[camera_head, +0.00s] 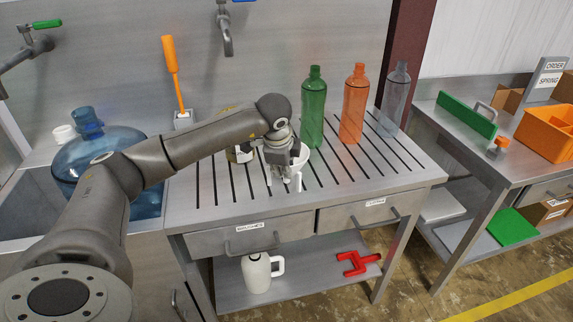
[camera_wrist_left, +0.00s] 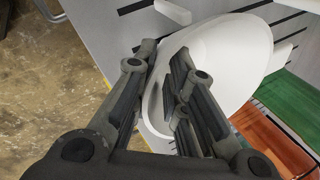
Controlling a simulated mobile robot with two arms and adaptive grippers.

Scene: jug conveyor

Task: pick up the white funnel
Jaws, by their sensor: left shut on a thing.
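The white funnel (camera_head: 301,160) is at the slatted metal counter (camera_head: 230,205), near its middle, partly hidden behind my left gripper in the head view. In the left wrist view its wide white bowl (camera_wrist_left: 235,55) fills the upper middle. My left gripper (camera_head: 285,178) is shut on the funnel; in the left wrist view its dark fingers (camera_wrist_left: 160,95) lie against the near rim. I cannot tell whether the funnel touches the counter. My right gripper is in neither view.
Green (camera_head: 313,108), orange (camera_head: 354,105) and clear grey (camera_head: 394,100) bottles stand behind the funnel to the right. A big blue jug (camera_head: 146,200) stands left, partly behind my arm. The counter's front right is clear.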

